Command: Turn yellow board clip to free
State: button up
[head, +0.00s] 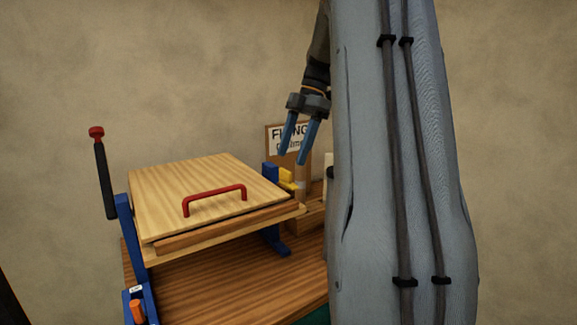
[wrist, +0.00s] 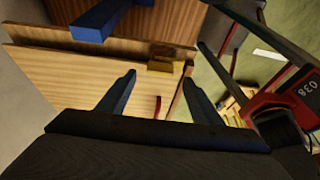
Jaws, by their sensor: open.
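The yellow board clip (head: 286,176) sits at the right back corner of the wooden board (head: 160,185), beside a blue upright. In the wrist view the yellow clip (wrist: 161,66) lies at the board's edge, beyond and between my fingertips. My gripper (head: 294,158) is open and empty, pointing down, a little above the clip in the head view. Its two blue fingers also show in the wrist view (wrist: 160,77). I see no contact between the fingers and the clip. A red handle (head: 214,194) is fixed on top of the board.
A blue frame (head: 123,215) carries the board over a wooden table (head: 220,290). A black lever with a red knob (head: 96,132) rises at the left. A sign (head: 275,135) stands behind the clip.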

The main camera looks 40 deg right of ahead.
jog(key=shift+v, duration=1.5)
jog(key=shift+s+f, duration=0.1)
